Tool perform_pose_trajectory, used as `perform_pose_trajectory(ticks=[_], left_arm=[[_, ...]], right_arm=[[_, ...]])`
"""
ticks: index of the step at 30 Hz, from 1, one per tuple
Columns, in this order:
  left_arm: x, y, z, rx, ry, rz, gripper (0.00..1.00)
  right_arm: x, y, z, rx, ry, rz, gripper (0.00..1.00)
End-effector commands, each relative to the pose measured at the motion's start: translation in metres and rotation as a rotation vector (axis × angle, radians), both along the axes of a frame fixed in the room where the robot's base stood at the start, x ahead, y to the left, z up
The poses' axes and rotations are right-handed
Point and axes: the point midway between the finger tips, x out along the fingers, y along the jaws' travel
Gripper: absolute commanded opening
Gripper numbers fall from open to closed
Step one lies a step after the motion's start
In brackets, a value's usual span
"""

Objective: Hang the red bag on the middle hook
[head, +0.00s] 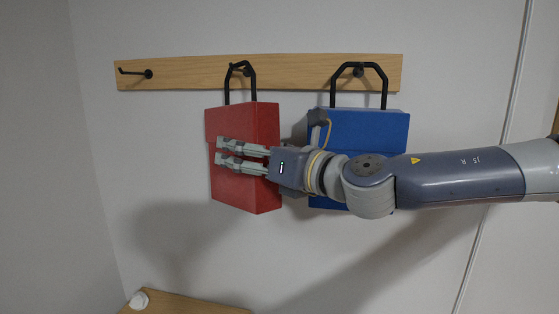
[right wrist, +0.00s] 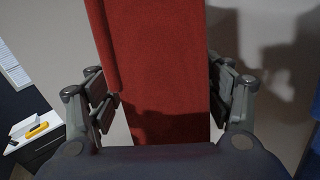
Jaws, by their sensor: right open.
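The red bag (head: 240,190) hangs on the wall, with its black handle (head: 240,66) over the middle hook (head: 246,71). The bag is turned, so two of its sides show in the head view. My right gripper (head: 221,151) comes from the right, with its fingers in front of the bag in the head view. In the right wrist view, the open fingers (right wrist: 160,95) stand on either side of the red bag (right wrist: 155,45), with gaps beside it. I cannot tell if any finger touches it. My left gripper is out of view.
A wooden rail (head: 300,72) carries the hooks. The left hook (head: 148,74) is empty. A blue bag (head: 372,128) hangs on the right hook, close behind my right arm. A wooden surface (head: 185,304) with a small white object (head: 139,299) lies below.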

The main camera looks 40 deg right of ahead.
Motion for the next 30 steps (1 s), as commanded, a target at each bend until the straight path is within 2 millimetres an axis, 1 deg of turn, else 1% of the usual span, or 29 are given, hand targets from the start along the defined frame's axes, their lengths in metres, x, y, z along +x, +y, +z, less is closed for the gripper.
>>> perform_pose_trajectory(ticks=[3, 21, 25, 30], left_arm=[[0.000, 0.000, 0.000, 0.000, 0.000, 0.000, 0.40], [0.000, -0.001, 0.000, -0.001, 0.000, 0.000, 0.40], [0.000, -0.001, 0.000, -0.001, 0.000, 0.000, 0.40], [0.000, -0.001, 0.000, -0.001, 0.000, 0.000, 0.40]], right_arm=[[-0.012, -0.002, 0.001, 0.002, -0.003, 0.001, 0.73], [-0.065, -0.013, 0.001, -0.002, -0.004, -0.001, 0.73], [-0.074, -0.015, 0.001, -0.001, -0.003, 0.000, 0.73], [-0.080, -0.016, 0.000, -0.001, -0.002, 0.001, 0.73]])
